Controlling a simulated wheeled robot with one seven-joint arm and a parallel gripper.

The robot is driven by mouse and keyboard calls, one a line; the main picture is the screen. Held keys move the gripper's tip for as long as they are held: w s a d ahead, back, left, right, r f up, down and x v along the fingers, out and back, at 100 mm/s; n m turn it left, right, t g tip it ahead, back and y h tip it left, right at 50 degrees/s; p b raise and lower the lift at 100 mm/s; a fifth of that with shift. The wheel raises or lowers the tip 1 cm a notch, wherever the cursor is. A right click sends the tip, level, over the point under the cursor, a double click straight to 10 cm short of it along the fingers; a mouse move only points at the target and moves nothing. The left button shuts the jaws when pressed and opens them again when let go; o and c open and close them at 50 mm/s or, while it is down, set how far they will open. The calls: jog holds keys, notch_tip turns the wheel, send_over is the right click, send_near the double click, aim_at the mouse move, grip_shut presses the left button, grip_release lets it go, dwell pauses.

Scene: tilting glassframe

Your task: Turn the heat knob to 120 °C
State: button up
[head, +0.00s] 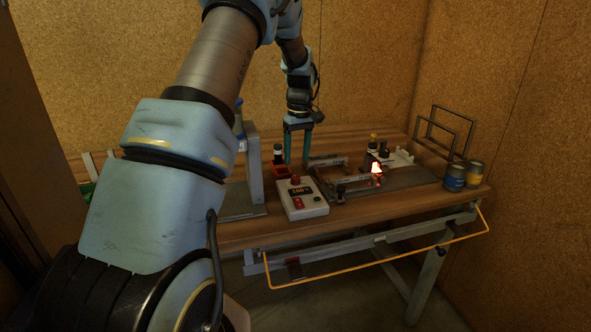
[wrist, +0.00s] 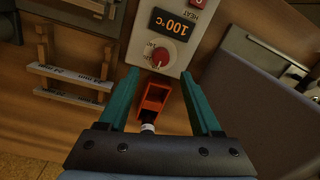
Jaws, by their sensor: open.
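The heat knob (wrist: 160,57) is a red round knob on a pale control box (head: 303,202). In the wrist view it sits beside a display (wrist: 172,24) that reads 100 °C in orange digits, with the word HEAT nearby. The knob also shows in the head view (head: 295,180) near the box's far edge. My gripper (wrist: 160,92) has two teal fingers, spread open and empty. In the head view my gripper (head: 297,161) points down above the bench, just behind the box. In the wrist view the knob lies beyond the fingertips, apart from them.
An orange-red holder (wrist: 153,100) lies between my fingers in the wrist view. Pale bars (wrist: 68,86) stand to one side and a grey panel (wrist: 240,100) to the other.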

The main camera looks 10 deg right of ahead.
aim_at(296, 177)
jog(key=f+p, duration=0.1)
jog(key=f, duration=0.5)
jog(key=shift+s+a+f+p, duration=0.15)
jog(key=shift+a+f+p, duration=0.05)
jog(key=shift+p, duration=0.15)
grip_shut()
